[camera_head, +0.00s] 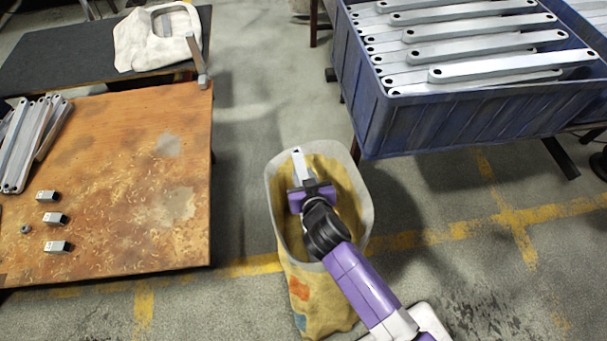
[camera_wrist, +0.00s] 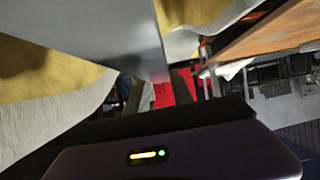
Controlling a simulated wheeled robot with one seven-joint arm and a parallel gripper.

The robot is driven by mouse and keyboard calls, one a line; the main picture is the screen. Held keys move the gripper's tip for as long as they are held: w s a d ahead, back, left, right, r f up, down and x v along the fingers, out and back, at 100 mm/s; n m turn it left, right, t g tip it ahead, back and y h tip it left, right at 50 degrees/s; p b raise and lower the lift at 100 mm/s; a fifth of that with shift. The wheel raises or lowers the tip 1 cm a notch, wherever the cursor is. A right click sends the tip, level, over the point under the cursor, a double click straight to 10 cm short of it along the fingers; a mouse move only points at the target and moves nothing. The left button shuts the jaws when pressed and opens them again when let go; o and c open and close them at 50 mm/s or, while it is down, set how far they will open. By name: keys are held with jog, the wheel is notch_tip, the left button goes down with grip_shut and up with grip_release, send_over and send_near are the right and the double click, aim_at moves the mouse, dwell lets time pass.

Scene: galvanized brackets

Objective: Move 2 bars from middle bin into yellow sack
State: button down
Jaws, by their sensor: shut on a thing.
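My gripper (camera_head: 312,190) is over the open mouth of the yellow sack (camera_head: 318,300), which stands on the floor with a pale rolled rim. It is shut on a grey metal bar (camera_head: 301,164), whose end sticks out beyond the fingers within the sack's opening. In the wrist view the bar (camera_wrist: 90,30) fills the upper left, with the sack's yellow and pale cloth (camera_wrist: 30,72) around it. The blue bin (camera_head: 470,118) at the upper right holds several long grey bars (camera_head: 512,66) with holes at their ends. The bottom of the sack is hidden by my arm.
A rusty-orange table (camera_head: 125,190) at the left carries a pile of bars (camera_head: 30,142) and several small metal blocks (camera_head: 55,219). A white sack (camera_head: 156,40) lies on a dark table behind. Open floor with yellow lines lies between the table and the bin.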

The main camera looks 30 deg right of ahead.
jog(key=shift+f, duration=0.5)
jog(key=c, duration=1)
grip_release()
notch_tip(320, 180, up, 20)
jog(key=p, duration=0.4)
jog(key=shift+p, duration=0.4)
